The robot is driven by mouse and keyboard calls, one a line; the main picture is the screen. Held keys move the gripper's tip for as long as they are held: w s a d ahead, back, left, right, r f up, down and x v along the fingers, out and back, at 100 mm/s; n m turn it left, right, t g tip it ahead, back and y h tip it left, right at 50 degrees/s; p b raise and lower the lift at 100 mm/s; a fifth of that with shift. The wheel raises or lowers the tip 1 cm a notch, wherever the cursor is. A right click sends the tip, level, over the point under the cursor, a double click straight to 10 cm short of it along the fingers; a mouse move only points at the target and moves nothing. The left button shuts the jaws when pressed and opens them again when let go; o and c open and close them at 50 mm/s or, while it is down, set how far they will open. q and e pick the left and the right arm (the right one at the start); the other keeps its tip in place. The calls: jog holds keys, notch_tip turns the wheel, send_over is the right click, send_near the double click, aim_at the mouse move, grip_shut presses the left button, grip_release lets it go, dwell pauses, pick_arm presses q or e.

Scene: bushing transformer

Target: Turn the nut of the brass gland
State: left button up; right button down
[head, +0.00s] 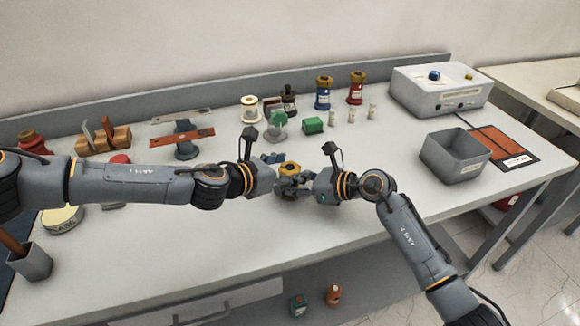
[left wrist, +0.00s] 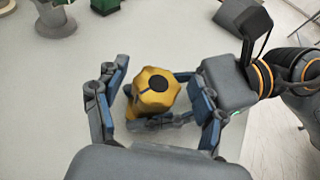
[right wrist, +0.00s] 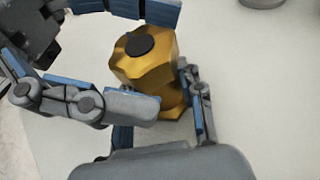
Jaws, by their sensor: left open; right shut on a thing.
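The brass gland (head: 290,168) is upright between my two grippers over the table. Its faceted nut (left wrist: 154,90) with a dark round top is uppermost; it also shows in the right wrist view (right wrist: 146,62). My left gripper (left wrist: 152,92) is open, with one finger on each side of the nut and gaps beside it. My right gripper (right wrist: 160,103) is shut on the gland's lower body, below the nut. Much of the lower body is hidden by fingers, and I cannot tell whether its base touches the table.
A grey open bin (head: 455,158) and a white control box (head: 440,90) stand at the right. Coloured bushings, a green block (head: 313,125) and small pale parts stand behind my grippers. The table front (head: 200,240) is clear.

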pick_arm(q)
jog(key=c, duration=1.2)
jog(key=shift+s, duration=0.1)
jog(key=shift+s+d+n+t+y, duration=0.1)
jog(key=shift+d+n+t+y, duration=0.05)
jog(key=shift+n+t+y, duration=0.65)
jog(key=shift+n+y, duration=0.1)
jog(key=shift+n, duration=0.2)
jog(key=n+t+y, duration=0.1)
jog(key=n+y, duration=0.2)
jog(key=shift+d+f+t+y, duration=0.1)
jog(key=shift+t+y, duration=0.3)
jog(key=n+y, duration=0.5)
jog(key=shift+t+y, duration=0.3)
jog(key=shift+a+n+y, duration=0.2)
jog(key=shift+n+y, duration=0.1)
jog(key=shift+n, duration=0.1)
jog(key=o, duration=1.2)
